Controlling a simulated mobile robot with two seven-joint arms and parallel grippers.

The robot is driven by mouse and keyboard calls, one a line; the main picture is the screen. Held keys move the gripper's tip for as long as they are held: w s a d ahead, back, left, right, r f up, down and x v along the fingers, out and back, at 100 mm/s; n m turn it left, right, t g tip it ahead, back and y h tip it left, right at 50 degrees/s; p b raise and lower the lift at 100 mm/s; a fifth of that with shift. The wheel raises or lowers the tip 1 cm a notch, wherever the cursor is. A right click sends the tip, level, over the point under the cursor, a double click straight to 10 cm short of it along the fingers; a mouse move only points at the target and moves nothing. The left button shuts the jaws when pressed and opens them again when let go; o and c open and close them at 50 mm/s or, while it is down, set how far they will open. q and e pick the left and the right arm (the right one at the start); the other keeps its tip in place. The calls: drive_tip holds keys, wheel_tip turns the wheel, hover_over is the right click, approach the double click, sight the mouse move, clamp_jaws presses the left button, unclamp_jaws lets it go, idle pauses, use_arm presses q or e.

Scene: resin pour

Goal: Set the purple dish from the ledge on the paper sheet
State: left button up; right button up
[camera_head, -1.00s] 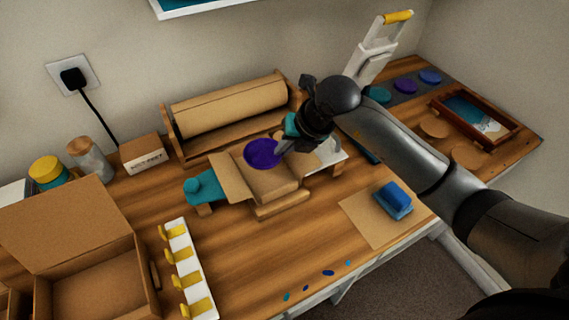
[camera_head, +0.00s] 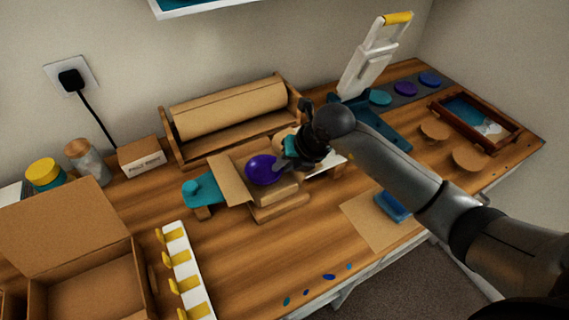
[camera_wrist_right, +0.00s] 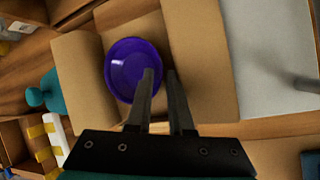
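The round purple dish (camera_head: 262,170) is at my right gripper (camera_head: 280,165), over the brown folded paper or card (camera_head: 232,178) in the middle of the table. In the right wrist view, the dish (camera_wrist_right: 125,72) has one finger over its inside and the other beyond its rim. The gripper (camera_wrist_right: 162,78) looks shut on that rim. Whether the dish touches the brown surface (camera_wrist_right: 210,70) below is hard to tell. A flat tan sheet (camera_head: 365,232) lies at the front right, with a blue block on it. My left gripper is not in view.
A paper roll (camera_head: 230,107) stands behind. A teal object (camera_head: 203,190) is left of the dish. A white rack with yellow hooks (camera_head: 185,270) and an open carton (camera_head: 95,285) are at front left. Teal, purple (camera_head: 405,88) and blue discs lie on a grey strip at back right.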

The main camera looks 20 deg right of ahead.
drive_tip(key=shift+d+r, duration=0.1)
drive_tip(key=shift+r, duration=0.2)
drive_tip(key=p+v, duration=0.2)
drive_tip(key=v, duration=0.9)
drive_tip(key=shift+s+r, duration=0.2)
